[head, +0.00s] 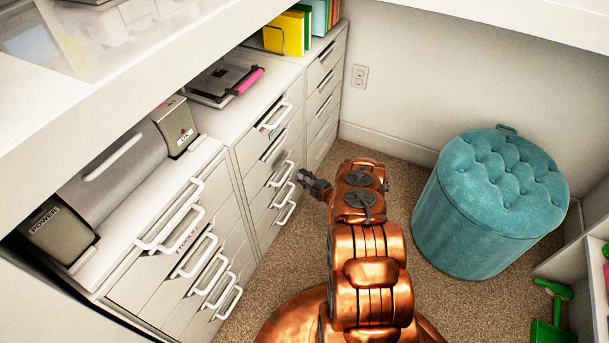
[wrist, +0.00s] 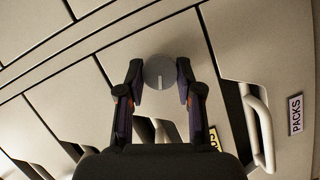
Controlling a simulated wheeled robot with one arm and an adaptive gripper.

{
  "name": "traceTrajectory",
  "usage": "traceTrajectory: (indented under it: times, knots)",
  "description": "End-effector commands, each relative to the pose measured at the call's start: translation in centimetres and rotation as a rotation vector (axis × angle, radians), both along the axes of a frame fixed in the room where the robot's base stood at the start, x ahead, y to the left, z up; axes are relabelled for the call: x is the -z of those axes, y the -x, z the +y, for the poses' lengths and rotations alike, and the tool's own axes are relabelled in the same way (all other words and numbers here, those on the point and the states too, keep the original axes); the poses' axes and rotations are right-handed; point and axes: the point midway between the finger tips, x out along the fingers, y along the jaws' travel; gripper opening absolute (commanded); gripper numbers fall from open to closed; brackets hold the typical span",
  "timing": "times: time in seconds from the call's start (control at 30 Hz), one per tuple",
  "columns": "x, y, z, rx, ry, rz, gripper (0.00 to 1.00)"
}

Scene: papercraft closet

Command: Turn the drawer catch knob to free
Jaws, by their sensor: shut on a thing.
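The catch knob (wrist: 159,70) is a round grey disc on a pale drawer front in the wrist view. A short light mark on its face runs roughly up and down in the picture. My gripper (wrist: 160,77) has one dark finger on each side of the knob and is shut on it. In the head view my gripper (head: 305,179) reaches left to the middle drawer unit (head: 252,158); I cannot make out the knob there.
A nearer drawer unit (head: 140,290) with several protruding white handles stands at the left. A teal tufted stool (head: 480,225) stands to the right of my arm. Carpet (head: 400,172) is open between them. A shelf overhangs at the top left.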

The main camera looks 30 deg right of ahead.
Motion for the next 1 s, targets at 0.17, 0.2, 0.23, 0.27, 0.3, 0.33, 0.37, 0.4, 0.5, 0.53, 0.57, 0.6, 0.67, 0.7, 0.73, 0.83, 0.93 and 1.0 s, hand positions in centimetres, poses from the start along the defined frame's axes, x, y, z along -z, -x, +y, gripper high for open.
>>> traceTrajectory:
  times: [0.17,0.2,0.23,0.27,0.3,0.33,0.37,0.4,0.5,0.53,0.57,0.6,0.67,0.7,0.73,0.83,0.93,1.0]
  knots:
    - [0.50,-0.12,0.14,-0.002,0.123,-0.078,0.01]
    - [0.55,-0.13,0.17,-0.002,0.148,-0.092,0.00]
    - [0.58,-0.15,0.20,-0.004,0.166,-0.102,0.00]
    - [0.62,-0.11,0.15,-0.002,0.182,-0.111,0.00]
    - [0.62,-0.10,0.12,-0.002,0.204,-0.123,0.00]
    - [0.60,-0.11,0.15,-0.003,0.217,-0.133,0.00]
    - [0.58,-0.12,0.18,-0.003,0.231,-0.142,0.00]
    - [0.53,-0.13,0.18,-0.003,0.247,-0.152,0.00]
    - [0.49,-0.10,0.14,-0.003,0.281,-0.172,0.00]
    - [0.47,-0.09,0.12,-0.003,0.291,-0.177,0.00]
    - [0.47,-0.09,0.12,-0.003,0.297,-0.181,0.00]
    - [0.45,-0.10,0.13,-0.003,0.305,-0.186,0.00]
    - [0.43,-0.10,0.17,-0.003,0.316,-0.191,0.00]
    - [0.41,-0.11,0.18,-0.004,0.320,-0.194,0.00]
    - [0.40,-0.11,0.19,-0.004,0.324,-0.196,0.00]
    - [0.35,-0.11,0.19,-0.004,0.330,-0.199,0.00]
    - [0.32,-0.11,0.19,-0.004,0.330,-0.200,0.00]
    - [0.31,-0.12,0.20,-0.004,0.330,-0.200,0.00]
